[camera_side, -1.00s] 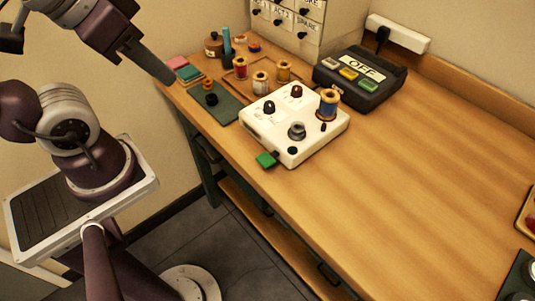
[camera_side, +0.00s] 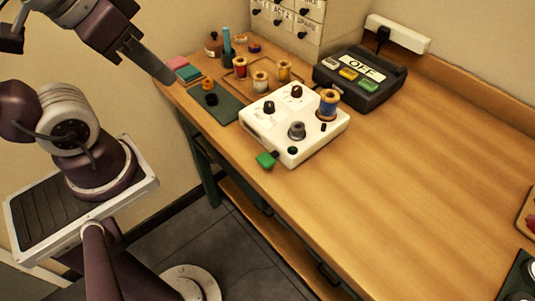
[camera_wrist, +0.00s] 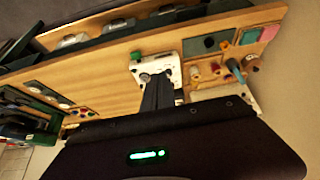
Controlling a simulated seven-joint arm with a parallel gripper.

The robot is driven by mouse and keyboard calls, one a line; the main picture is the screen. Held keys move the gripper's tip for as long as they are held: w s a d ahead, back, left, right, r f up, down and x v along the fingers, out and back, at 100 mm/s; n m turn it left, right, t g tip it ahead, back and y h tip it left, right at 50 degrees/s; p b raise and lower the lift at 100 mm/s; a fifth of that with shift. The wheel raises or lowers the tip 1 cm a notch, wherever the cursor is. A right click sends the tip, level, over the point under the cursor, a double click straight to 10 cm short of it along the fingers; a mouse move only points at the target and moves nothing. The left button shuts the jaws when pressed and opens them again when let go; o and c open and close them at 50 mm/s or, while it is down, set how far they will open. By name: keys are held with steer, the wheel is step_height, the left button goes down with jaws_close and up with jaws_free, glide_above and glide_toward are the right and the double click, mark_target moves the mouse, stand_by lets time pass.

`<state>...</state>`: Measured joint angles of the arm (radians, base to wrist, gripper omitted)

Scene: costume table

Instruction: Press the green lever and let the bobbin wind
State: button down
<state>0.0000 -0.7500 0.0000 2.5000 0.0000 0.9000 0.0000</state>
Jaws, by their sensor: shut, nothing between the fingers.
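The white winder (camera_side: 285,137) sits near the table's front edge. Its green lever (camera_side: 266,160) sticks out at the front left corner, just past the edge. My gripper (camera_side: 168,77) is shut and empty, up in the air at the table's far left end, well apart from the lever. In the wrist view my gripper (camera_wrist: 158,85) covers part of the winder (camera_wrist: 168,62); the green lever (camera_wrist: 135,56) shows beside it.
A black box (camera_side: 360,80) marked OFF with three coloured buttons stands behind the winder. A dark green mat (camera_side: 222,112), a tray with several spools (camera_side: 261,82) and folded cloths (camera_side: 182,69) lie to the left. The table's middle right is clear.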

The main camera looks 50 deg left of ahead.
steer(key=w+a+r+m+t+y, duration=0.1)
steer(key=w+a+t, duration=0.15)
steer(key=w, duration=0.75)
steer(key=w+a+m+t, duration=0.1)
steer(key=w+a+t, duration=0.15)
steer(key=w, duration=0.65)
steer(key=w+d+f+m+g+h, duration=0.2)
steer(key=d+f+m+g+h, duration=0.1)
steer(key=d+f+h, duration=0.5)
steer(key=s+d+f+m+g+h, duration=0.1)
steer(key=s+d+f+g+h, duration=0.1)
steer(key=s, duration=0.6)
steer(key=d+f+g, duration=0.1)
steer(key=d+g, duration=0.1)
steer(key=g, duration=0.1)
steer(key=shift+d+f+m+g, duration=0.3)
steer(key=shift+f+g, duration=0.05)
steer(key=shift+g, duration=0.05)
steer(key=shift+s+f, duration=0.1)
